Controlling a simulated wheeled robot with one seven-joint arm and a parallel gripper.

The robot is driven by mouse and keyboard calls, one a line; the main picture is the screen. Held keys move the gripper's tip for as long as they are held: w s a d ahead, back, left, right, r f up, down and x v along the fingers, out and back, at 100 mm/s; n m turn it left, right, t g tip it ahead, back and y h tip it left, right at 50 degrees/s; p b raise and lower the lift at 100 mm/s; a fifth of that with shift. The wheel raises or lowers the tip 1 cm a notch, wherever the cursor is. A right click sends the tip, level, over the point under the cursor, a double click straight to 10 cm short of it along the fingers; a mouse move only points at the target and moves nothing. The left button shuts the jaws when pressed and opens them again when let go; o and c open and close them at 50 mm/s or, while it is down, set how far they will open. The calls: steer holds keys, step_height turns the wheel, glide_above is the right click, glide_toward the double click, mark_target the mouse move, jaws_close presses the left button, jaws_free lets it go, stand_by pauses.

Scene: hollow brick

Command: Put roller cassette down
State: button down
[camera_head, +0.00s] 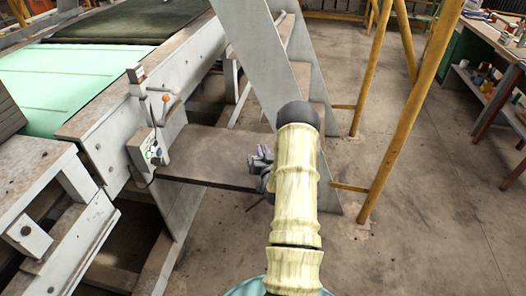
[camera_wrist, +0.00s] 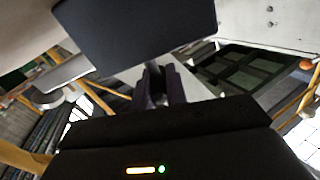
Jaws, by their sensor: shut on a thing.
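My gripper (camera_head: 263,158) hangs at the right end of a flat brown platform (camera_head: 215,150), partly hidden behind my pale yellow arm. In the wrist view, the two dark purple fingers of my gripper (camera_wrist: 161,85) are close together. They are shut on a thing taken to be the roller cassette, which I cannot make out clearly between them. A dark flat panel (camera_wrist: 135,35) fills the upper middle of the wrist view; I cannot tell what it is. I cannot tell whether the held thing touches the platform.
A small control box (camera_head: 152,152) with a lever stands at the platform's left. A grey metal stair side (camera_head: 265,60) rises behind my arm. Yellow rails (camera_head: 412,110) stand to the right. A workbench (camera_head: 492,40) is at the far right. Concrete floor in front is clear.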

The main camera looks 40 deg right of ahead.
steer(key=c, duration=1.4)
jaws_free()
steer(key=shift+r, duration=0.2)
steer(key=shift+s+a+f, duration=0.1)
steer(key=shift+s+a, duration=0.05)
steer(key=shift+s, duration=0.1)
steer(key=b+v, duration=0.1)
steer(key=v, duration=1)
steer(key=shift+s, duration=0.2)
steer(key=shift+a, duration=0.1)
